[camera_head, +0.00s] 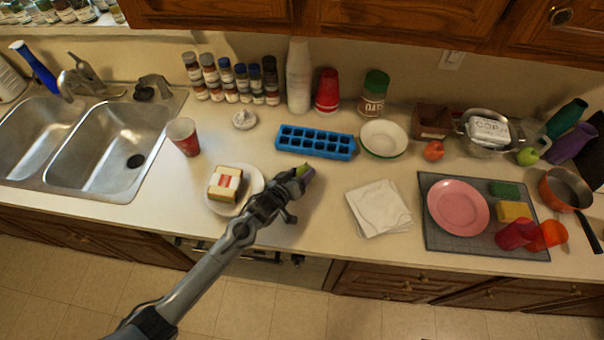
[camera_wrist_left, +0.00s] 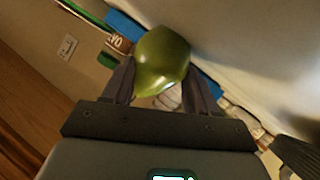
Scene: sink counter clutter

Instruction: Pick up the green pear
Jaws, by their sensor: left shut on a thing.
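My left gripper (camera_head: 292,180) is over the counter, between the white plate and the folded napkins. It is shut on the green pear (camera_head: 302,170), of which only a small part shows past the fingers in the head view. In the left wrist view the pear (camera_wrist_left: 162,58) sits between the two fingers (camera_wrist_left: 160,85), one on each side of it. I cannot tell from these views how far the pear is above the counter. My right gripper is not in view.
A blue ice tray (camera_head: 316,142) lies just behind the pear. A white plate (camera_head: 211,207) with a sandwich (camera_head: 225,184) is to the left. White napkins (camera_head: 379,208) lie to the right. A red cup (camera_head: 184,137) stands near the sink (camera_head: 110,140).

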